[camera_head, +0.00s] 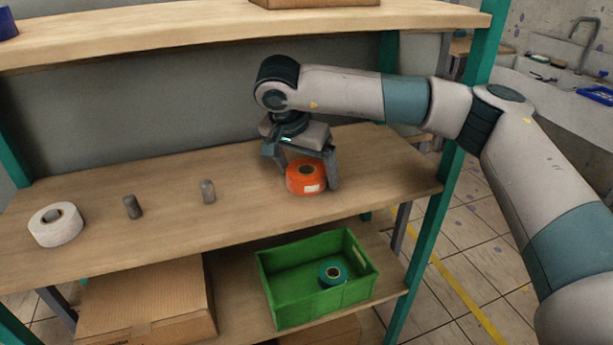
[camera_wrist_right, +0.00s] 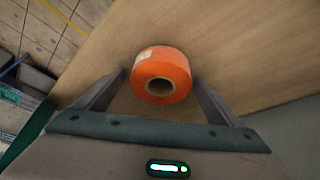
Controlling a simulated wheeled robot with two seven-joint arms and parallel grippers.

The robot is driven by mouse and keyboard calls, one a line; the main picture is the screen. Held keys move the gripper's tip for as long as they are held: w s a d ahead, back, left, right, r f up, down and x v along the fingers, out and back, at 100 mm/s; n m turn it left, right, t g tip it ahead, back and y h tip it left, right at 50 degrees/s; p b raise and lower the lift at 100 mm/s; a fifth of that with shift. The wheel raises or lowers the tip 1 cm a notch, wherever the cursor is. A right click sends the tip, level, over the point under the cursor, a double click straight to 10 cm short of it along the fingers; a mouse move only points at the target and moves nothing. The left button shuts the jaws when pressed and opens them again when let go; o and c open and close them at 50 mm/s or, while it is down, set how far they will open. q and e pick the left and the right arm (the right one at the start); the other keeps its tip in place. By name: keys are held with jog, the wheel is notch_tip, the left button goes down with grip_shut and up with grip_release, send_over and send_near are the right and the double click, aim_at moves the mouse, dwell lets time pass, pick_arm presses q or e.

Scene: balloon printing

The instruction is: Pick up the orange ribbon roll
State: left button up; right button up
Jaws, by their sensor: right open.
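The orange ribbon roll (camera_head: 300,184) lies flat on the middle shelf, toward its right side. A white label shows on its side. My right gripper (camera_head: 311,180) is open above the shelf, with its fingers on either side of the roll. In the right wrist view the orange roll (camera_wrist_right: 166,60) sits just beyond and between the tips of my right gripper (camera_wrist_right: 160,85), with a gap at each finger. I cannot tell from these views whether a finger touches it. My left gripper is not in view.
On the middle shelf (camera_head: 240,224) stand a white roll (camera_head: 48,238) and two grey pegs (camera_head: 133,207) (camera_head: 208,191) to the left. Below are a green crate (camera_head: 282,314) holding a teal roll (camera_head: 333,272) and a cardboard box (camera_head: 150,300).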

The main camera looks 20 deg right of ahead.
jog(key=c, duration=1.2)
jog(key=shift+r, duration=0.5)
jog(key=shift+r+b, duration=0.35)
jog(key=shift+b, duration=0.05)
jog(key=shift+b+v, duration=0.4)
jog(key=shift+v, duration=0.55)
jog(key=s+a+b, duration=0.1)
jog(key=s+a, duration=0.1)
jog(key=a, duration=0.1)
jog(key=s+a, duration=0.3)
jog(key=shift+s+a+f+b, duration=0.1)
jog(key=shift+s+b, duration=0.25)
jog(key=shift+b, duration=0.05)
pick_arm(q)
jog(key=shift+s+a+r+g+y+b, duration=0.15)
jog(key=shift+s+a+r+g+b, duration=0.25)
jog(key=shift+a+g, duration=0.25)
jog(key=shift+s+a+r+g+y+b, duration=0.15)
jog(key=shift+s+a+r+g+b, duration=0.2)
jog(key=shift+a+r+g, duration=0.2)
pick_arm(e)
jog(key=s+a, duration=0.6)
jog(key=shift+s+a, duration=0.15)
